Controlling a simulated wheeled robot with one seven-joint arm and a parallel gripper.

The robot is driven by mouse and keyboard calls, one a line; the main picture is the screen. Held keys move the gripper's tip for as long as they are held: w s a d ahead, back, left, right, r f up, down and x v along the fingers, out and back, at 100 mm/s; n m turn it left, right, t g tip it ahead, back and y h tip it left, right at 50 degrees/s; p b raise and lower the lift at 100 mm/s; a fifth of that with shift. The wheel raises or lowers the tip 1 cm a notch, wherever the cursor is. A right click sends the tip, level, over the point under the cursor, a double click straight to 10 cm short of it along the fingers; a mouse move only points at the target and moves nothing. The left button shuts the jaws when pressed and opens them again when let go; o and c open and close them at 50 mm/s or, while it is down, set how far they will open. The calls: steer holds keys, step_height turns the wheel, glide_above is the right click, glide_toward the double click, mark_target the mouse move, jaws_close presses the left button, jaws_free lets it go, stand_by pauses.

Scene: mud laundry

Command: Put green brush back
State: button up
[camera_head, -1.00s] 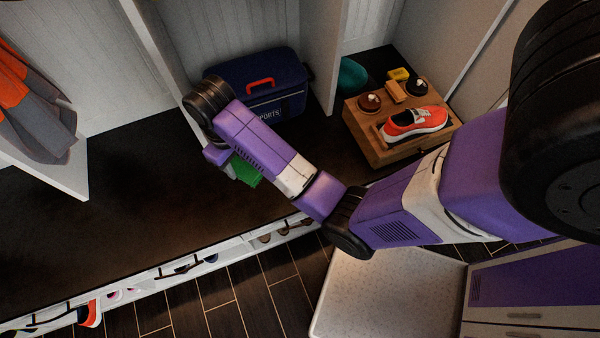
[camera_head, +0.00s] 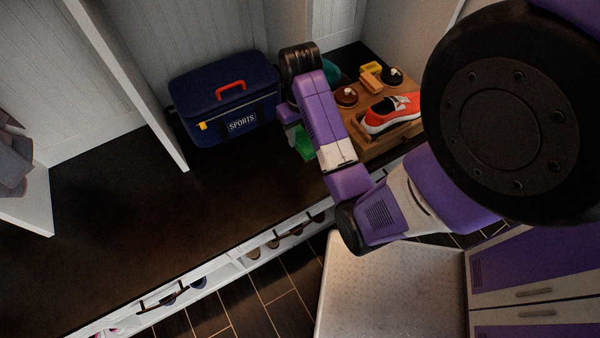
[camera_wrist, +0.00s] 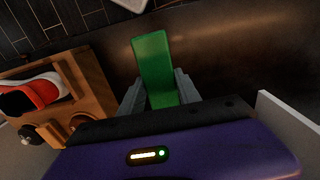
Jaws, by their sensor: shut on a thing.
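The green brush (camera_head: 305,143) is held in my gripper (camera_head: 292,125), low over the dark bench top. It also shows in the wrist view (camera_wrist: 153,62) as a green block between the two grey fingers, which are shut on it. My forearm hides part of it in the head view; I cannot see its bristles. A wooden shoe-care box (camera_head: 376,148) stands just right of my gripper in the head view and at the left in the wrist view (camera_wrist: 92,80). An orange shoe (camera_head: 392,112) rests on it.
On the box are a round brown brush (camera_head: 346,97), a dark round one (camera_head: 391,76), a wooden block (camera_head: 371,84) and a yellow block (camera_head: 371,68). A teal object (camera_head: 331,70) is partly hidden behind my arm. A blue sports bag (camera_head: 222,98) and white divider (camera_head: 130,85) stand left.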

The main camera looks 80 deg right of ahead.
step_height(320, 180, down, 18)
steer(key=b, duration=0.4)
steer(key=shift+f, duration=0.1)
steer(key=o, duration=1.2)
steer(key=shift+f, duration=0.15)
